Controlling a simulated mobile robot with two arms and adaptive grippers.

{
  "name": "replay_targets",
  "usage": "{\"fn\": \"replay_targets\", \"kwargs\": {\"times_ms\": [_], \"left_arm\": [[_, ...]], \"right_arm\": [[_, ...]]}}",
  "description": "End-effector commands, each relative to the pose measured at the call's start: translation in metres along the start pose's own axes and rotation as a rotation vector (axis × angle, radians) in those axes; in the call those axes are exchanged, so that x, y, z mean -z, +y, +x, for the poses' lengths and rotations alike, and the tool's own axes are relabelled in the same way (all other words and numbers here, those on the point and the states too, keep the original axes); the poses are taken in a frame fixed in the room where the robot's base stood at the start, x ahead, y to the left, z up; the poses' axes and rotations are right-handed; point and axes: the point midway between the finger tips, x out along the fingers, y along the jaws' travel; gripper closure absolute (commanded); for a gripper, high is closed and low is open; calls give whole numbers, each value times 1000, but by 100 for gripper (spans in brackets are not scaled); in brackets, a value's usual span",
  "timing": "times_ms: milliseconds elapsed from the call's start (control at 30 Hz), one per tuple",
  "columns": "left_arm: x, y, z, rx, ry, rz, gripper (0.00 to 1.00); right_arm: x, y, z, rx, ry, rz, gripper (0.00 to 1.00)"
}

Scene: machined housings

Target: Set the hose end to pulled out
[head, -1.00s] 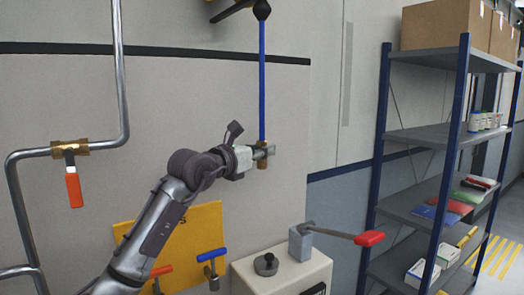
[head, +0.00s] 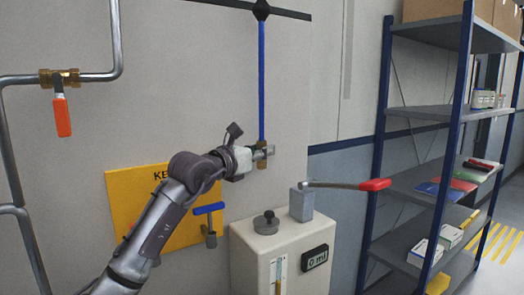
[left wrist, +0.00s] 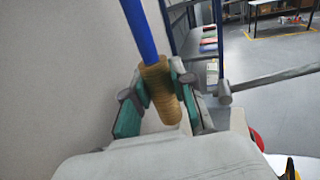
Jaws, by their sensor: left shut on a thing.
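A straight blue hose (head: 262,80) hangs down in front of the grey wall panel, with a dark piece (head: 262,10) on it at the picture's top edge. Its lower end is the brass hose end (head: 262,162). My left gripper (head: 262,152) is shut around this hose end. In the left wrist view, the ribbed brass hose end (left wrist: 160,90) sits between the two fingers (left wrist: 160,100), with the blue hose rising from it. The hose above the dark piece is out of the picture. My right gripper is not in view.
A pale cabinet (head: 255,262) stands below, with a grey knob (head: 266,223) and a red-handled lever (head: 345,185) on top. A yellow board (head: 150,195), a blue T-handle (head: 209,210) and an orange-handled pipe valve (head: 60,85) are left. A shelf rack (head: 455,130) stands right.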

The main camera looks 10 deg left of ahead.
Motion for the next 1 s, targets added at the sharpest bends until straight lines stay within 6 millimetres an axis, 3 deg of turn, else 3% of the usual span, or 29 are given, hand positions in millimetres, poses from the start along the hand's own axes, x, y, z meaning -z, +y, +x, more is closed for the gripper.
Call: {"fn": "replay_targets", "kwargs": {"times_ms": [200,233,367,767,1000], "left_arm": [[8,-1,2,1,20,-1,100],[8,-1,2,1,21,-1,71],[7,-1,2,1,18,-1,49],[4,0,-6,0,13,0,49],[4,1,-50,-1,12,2,49]], "right_arm": [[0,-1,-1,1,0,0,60],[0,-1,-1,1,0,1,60],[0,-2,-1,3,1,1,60],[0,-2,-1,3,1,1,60],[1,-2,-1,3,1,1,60]]}}
